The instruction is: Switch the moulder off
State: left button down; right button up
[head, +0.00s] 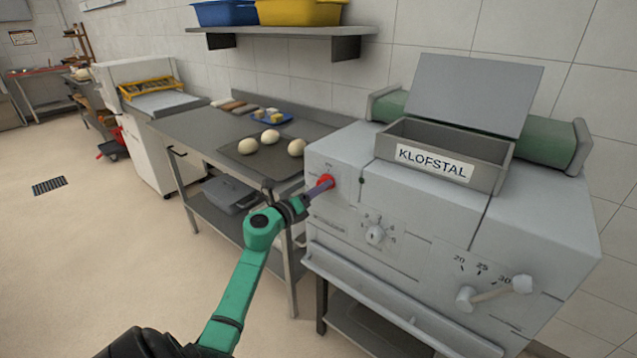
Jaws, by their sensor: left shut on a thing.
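The moulder (405,207) is a large light grey machine on the right, with a lidded hopper on top labelled KLOFSTAL. A red switch knob (328,180) sits at the upper left of its front face. My left gripper (318,187) reaches up from below and is shut at the red knob, its fingertips touching it. The fingers hide part of the knob, and the small markings around it are too small to read. My right gripper is not in view.
The moulder's front also has a numbered dial (375,234) and a lever (492,292) over a scale. A steel table (190,124) with dough balls (271,137) stands to the left. A shelf (290,31) with tubs hangs above.

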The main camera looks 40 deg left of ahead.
pick_arm(q)
jog(key=shift+n+p, duration=2.7)
jog(key=shift+n, duration=2.1)
jog(key=shift+c, duration=1.6)
grip_release()
jog(key=shift+s, duration=0.15)
jog(key=s+b, duration=0.2)
jog(key=s, duration=1.2)
jog(key=shift+s+d, duration=0.15)
jog(key=shift+d, duration=0.05)
